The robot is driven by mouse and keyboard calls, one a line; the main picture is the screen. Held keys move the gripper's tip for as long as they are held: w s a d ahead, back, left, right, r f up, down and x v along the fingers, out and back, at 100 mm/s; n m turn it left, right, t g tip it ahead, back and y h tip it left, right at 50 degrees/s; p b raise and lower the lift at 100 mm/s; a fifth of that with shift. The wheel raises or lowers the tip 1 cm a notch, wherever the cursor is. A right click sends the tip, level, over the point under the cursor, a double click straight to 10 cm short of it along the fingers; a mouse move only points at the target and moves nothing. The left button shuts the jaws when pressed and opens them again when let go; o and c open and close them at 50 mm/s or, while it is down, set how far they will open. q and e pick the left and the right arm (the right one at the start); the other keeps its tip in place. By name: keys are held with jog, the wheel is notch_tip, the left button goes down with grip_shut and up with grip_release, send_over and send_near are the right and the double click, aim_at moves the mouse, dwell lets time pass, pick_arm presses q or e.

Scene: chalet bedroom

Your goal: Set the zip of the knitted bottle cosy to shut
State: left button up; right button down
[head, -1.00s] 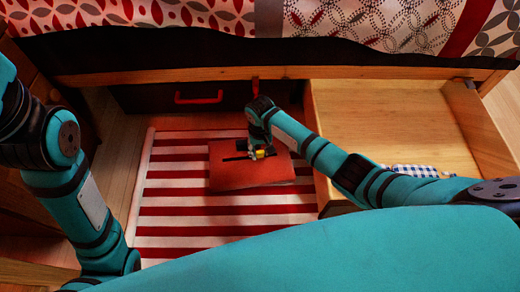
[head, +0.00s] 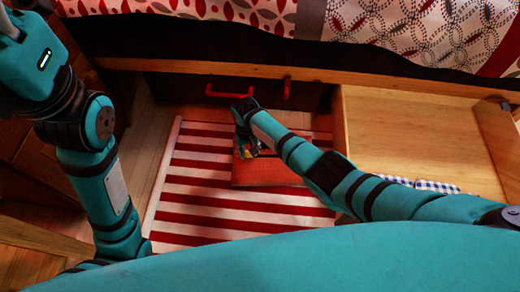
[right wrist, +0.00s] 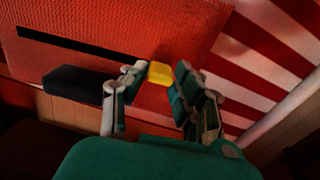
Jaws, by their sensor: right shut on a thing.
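The knitted bottle cosy (head: 268,174) is a flat orange-red piece lying on the striped rug. My right arm covers part of it in the head view. In the right wrist view the cosy (right wrist: 130,22) has a long dark slit (right wrist: 80,46) and a dark block (right wrist: 78,84) near its edge. A yellow tab (right wrist: 160,73), seemingly the zip pull, sits just past one end of the slit. My right gripper (head: 246,150) is at the cosy's left end, shut on the yellow tab, with its fingers (right wrist: 158,88) either side. My left gripper is out of view.
The red-and-white striped rug (head: 215,208) lies under the cosy. An open wooden drawer (head: 420,135) with a blue checked cloth (head: 437,187) stands to the right. A closed dark drawer with a red handle (head: 230,92) and the bed's wooden rail (head: 230,68) are behind.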

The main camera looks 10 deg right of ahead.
jog(key=shift+a, duration=0.15)
jog(key=c, duration=1)
grip_release()
jog(key=shift+r, duration=0.1)
notch_tip(320, 180, up, 12)
